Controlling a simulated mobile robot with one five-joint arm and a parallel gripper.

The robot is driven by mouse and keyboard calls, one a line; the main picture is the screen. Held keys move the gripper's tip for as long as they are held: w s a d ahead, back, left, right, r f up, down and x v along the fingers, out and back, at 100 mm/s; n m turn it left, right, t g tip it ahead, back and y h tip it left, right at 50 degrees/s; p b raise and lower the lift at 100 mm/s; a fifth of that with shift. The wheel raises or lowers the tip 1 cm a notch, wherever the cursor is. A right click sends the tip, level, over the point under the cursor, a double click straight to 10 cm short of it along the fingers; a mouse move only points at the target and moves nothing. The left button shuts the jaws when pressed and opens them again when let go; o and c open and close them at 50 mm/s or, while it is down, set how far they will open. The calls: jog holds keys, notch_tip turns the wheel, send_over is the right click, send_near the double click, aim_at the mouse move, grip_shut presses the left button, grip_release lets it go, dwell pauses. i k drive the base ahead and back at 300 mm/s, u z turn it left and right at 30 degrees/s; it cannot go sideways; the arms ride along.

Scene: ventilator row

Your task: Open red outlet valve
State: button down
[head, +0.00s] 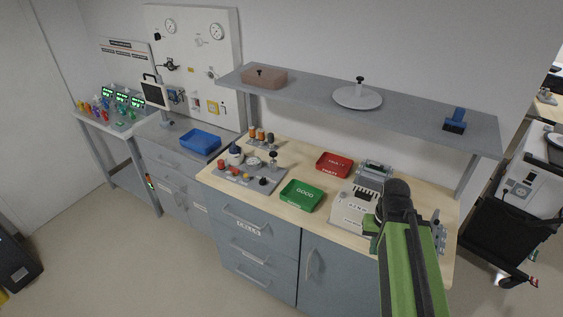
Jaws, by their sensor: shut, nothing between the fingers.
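The tall white wall panel (192,50) stands at the back left, with two round gauges at its top, a dark valve-like fitting (170,65) and several small fittings below. I cannot pick out a red outlet valve with certainty; the fittings are too small to tell. My green arm (408,265) rises in the right foreground, over the front of the wooden bench and far to the right of the panel.
A wooden bench (262,209) holds a red tray (333,165), a green tray (301,196) and a light grey device (356,208). A grey shelf (410,112) hangs above. A blue tray (200,141) sits on the grey counter below the panel.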

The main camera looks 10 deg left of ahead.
aim_at(233, 169)
jog(key=z, duration=1.4)
jog(key=k, duration=1.65)
jog(key=u, duration=1.7)
jog(key=i, duration=1.65)
jog(key=u, duration=0.05)
